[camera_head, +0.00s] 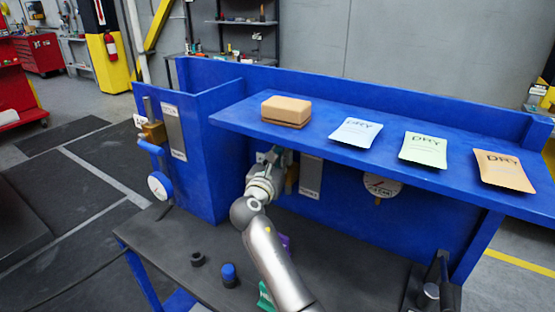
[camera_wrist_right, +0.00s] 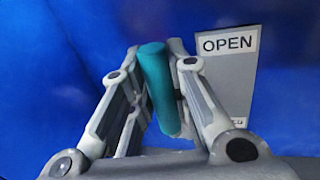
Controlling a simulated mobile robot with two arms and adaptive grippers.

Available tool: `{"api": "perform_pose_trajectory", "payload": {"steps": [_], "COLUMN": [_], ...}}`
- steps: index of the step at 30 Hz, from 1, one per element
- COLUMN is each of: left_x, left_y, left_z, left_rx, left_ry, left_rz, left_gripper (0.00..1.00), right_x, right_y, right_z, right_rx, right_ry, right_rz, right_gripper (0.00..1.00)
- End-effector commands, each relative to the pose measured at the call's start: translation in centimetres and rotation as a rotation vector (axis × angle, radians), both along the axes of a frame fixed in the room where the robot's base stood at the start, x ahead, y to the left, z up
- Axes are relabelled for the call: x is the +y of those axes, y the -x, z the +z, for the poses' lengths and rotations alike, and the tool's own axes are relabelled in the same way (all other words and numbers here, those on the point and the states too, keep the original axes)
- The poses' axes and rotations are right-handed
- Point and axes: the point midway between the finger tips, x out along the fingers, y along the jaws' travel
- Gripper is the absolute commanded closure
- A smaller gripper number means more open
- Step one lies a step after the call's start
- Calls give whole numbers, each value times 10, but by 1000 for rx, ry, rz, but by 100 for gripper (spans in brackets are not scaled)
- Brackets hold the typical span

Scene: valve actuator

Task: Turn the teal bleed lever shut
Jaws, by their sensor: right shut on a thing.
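The teal bleed lever (camera_wrist_right: 160,88) stands between the fingers of my right gripper (camera_wrist_right: 158,100) in the right wrist view, tilted slightly, its upper end showing. The gripper is shut on it. A grey plate (camera_wrist_right: 228,75) with an OPEN label is just right of the lever; a lower label is partly covered by a finger. In the head view my right gripper (camera_head: 275,158) reaches under the blue shelf against the blue panel, and it hides the lever there. My left gripper is in neither view.
The blue shelf (camera_head: 330,152) overhangs my right gripper, bearing a brown box (camera_head: 286,112) and several DRY packets. A round gauge (camera_head: 382,186) hangs to the right. A black ring (camera_head: 197,259) and a blue-topped cylinder (camera_head: 229,275) stand on the dark bench (camera_head: 345,270).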

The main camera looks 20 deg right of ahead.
Motion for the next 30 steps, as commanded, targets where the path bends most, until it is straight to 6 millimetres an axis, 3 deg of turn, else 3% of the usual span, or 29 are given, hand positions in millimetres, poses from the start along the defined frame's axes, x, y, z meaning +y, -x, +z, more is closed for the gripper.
{"api": "perform_pose_trajectory", "payload": {"steps": [21, 30], "left_x": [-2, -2], "left_y": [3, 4], "left_z": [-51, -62], "left_rx": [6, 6], "left_ry": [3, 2], "left_rz": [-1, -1], "left_gripper": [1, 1], "right_x": [-23, -27], "right_y": [30, 36], "right_z": [-14, -16], "right_rx": [-375, -448], "right_ry": [-291, -349], "right_rz": [0, 0], "right_gripper": [100, 100]}}
